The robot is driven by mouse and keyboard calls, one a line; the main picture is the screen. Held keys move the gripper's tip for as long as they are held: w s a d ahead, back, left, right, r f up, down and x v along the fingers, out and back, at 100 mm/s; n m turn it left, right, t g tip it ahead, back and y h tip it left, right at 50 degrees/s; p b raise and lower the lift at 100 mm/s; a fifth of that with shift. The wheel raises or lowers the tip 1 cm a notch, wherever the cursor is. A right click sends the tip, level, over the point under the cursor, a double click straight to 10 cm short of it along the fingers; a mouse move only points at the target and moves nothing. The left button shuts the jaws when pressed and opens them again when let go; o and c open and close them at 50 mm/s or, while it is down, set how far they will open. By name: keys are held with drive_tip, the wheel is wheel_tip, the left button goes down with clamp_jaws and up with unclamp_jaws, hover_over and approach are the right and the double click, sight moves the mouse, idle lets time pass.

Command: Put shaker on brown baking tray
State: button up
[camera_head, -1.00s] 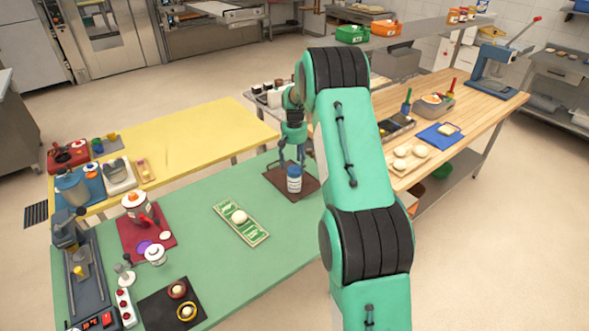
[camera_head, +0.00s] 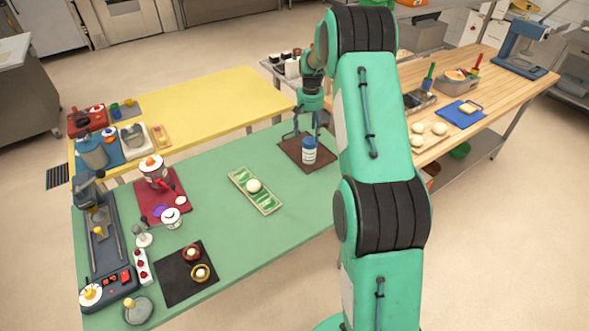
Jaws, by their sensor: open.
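The tray lies at the far right corner of the green table. My gripper (camera_head: 304,136) is open, pointing down right at the shaker's top. Its fingers are spread, and from this view I cannot tell whether they touch the lid. My arm stands close to the right side of the tray.
A green patterned board (camera_head: 243,180) with a pale ball lies mid-table. A red mat (camera_head: 150,205), a black mat (camera_head: 172,286) and several utensils fill the left side. A yellow table (camera_head: 220,103) stands behind; a wooden counter (camera_head: 487,88) is at right.

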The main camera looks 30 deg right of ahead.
drive_tip(key=s+a+r+n+t, duration=0.1)
drive_tip(key=s+a+r, duration=0.6)
drive_tip(key=a+r, duration=0.5)
drive_tip(key=s+a+r+n+t, duration=0.1)
drive_tip(key=s+a+r+t, duration=0.1)
drive_tip(key=s+a+r, duration=0.75)
drive_tip(key=s+a+r+n+t, duration=0.1)
drive_tip(key=s+a+r+n, duration=0.1)
drive_tip(key=s+a+r, duration=0.9)
drive_tip(key=s+a+f, duration=0.2)
drive_tip(key=s+a, duration=0.1)
drive_tip(key=s, duration=0.5)
drive_tip(key=s+a+f+n+t, duration=0.1)
drive_tip(key=s+a+f, duration=0.1)
drive_tip(key=s, duration=0.7)
drive_tip(key=shift+a+t, duration=0.3)
drive_tip(key=shift+a, duration=0.1)
